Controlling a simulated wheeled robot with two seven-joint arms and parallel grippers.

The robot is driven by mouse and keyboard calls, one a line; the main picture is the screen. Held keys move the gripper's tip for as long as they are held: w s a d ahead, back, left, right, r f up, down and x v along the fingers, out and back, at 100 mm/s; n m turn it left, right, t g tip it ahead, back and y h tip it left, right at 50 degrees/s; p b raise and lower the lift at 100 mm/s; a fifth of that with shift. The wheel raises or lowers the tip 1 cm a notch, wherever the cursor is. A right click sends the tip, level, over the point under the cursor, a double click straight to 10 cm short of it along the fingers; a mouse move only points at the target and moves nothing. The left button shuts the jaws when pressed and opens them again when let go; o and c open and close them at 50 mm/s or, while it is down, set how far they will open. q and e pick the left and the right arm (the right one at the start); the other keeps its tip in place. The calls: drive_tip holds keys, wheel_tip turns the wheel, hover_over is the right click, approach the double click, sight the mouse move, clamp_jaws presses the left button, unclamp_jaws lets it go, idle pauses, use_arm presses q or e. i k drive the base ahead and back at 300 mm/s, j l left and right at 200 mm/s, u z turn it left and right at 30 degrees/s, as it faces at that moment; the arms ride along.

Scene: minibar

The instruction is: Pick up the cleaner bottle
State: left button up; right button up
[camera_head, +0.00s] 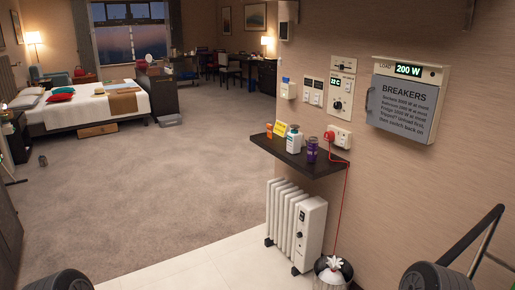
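Bottles stand on a small dark wall shelf (300,160) right of centre. One is a white bottle (294,140) with a dark cap and a bluish label. Another is a purple bottle (312,150) to its right, nearer the shelf's front right corner. Labels are too small to read, so I cannot tell for sure which is the cleaner bottle. Both stand upright, with nothing touching them from my side. Neither gripper is in view; only dark rounded parts show at the bottom edge.
A small orange item (269,131) and a yellow card (279,129) share the shelf. A red plug (330,136) with a hanging cord is at its right. Below stand a white radiator (311,235) and a bin (331,275). Carpet at left is mostly clear.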

sight(294, 137)
drive_tip(key=i+j+z, duration=0.2)
drive_tip(key=i+z, duration=0.3)
drive_tip(key=i, duration=0.2)
drive_tip(key=i+j+z, duration=0.5)
drive_tip(key=i, duration=0.15)
drive_tip(key=i+j+z, duration=0.5)
drive_tip(key=i+j, duration=0.05)
